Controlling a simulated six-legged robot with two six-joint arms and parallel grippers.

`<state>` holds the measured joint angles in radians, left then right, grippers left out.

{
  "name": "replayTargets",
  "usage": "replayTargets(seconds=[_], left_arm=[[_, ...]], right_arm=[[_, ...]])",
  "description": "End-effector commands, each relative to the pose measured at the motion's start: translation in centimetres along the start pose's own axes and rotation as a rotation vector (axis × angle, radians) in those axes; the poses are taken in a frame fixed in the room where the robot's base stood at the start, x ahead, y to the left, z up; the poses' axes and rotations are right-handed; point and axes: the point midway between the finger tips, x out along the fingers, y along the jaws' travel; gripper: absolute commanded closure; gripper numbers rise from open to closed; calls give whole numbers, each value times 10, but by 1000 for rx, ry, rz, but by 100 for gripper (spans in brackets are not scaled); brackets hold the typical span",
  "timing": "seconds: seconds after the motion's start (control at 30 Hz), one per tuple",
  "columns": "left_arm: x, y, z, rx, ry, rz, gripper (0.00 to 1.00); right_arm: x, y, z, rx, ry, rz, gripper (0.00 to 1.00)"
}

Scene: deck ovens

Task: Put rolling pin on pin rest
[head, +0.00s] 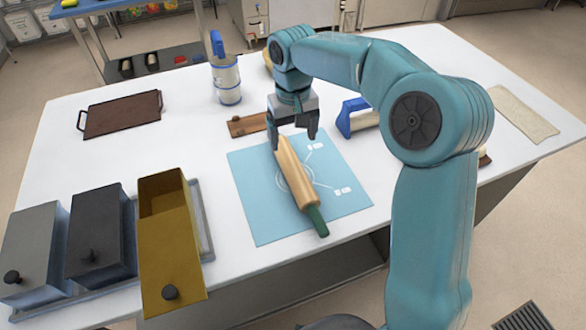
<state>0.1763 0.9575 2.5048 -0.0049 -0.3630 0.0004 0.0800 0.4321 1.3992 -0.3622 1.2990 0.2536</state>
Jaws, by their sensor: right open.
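The rolling pin (298,177) has a pale wooden barrel and a green handle at its near end. It lies slantwise on a light blue mat (255,215). My right gripper (292,139) points down at the pin's far end, open, with one finger to each side of it; the far handle is hidden behind the gripper. I cannot tell whether the fingers touch the pin. A low brown wooden piece (246,124), likely the pin rest, lies just beyond the mat, left of the gripper; its right end is partly covered. My left gripper is not in view.
A brown board (121,114), a blue-handled canister (226,80), a blue-handled tool (352,116) and a cloth (523,112) lie around the white table (190,150).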

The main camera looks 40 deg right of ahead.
Motion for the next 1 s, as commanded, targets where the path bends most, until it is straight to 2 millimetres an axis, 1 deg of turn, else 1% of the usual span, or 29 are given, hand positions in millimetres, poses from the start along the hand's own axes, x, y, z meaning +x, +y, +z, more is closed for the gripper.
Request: replayTargets(seconds=[0.03,0.1,0.2,0.3,0.47,0.7,0.8,1.0], left_arm=[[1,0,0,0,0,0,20],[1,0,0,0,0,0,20],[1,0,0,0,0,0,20],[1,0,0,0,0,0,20],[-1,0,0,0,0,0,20],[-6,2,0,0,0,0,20],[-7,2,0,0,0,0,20],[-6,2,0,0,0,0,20]], right_arm=[[14,1,2,0,-5,1,16],[29,1,2,0,-5,2,16],[46,1,2,-1,-3,2,16],[57,1,2,0,-2,1,16],[69,2,2,1,-2,1,16],[106,1,2,0,-3,1,16],[112,0,1,1,0,0,16],[113,0,1,1,0,0,16]])
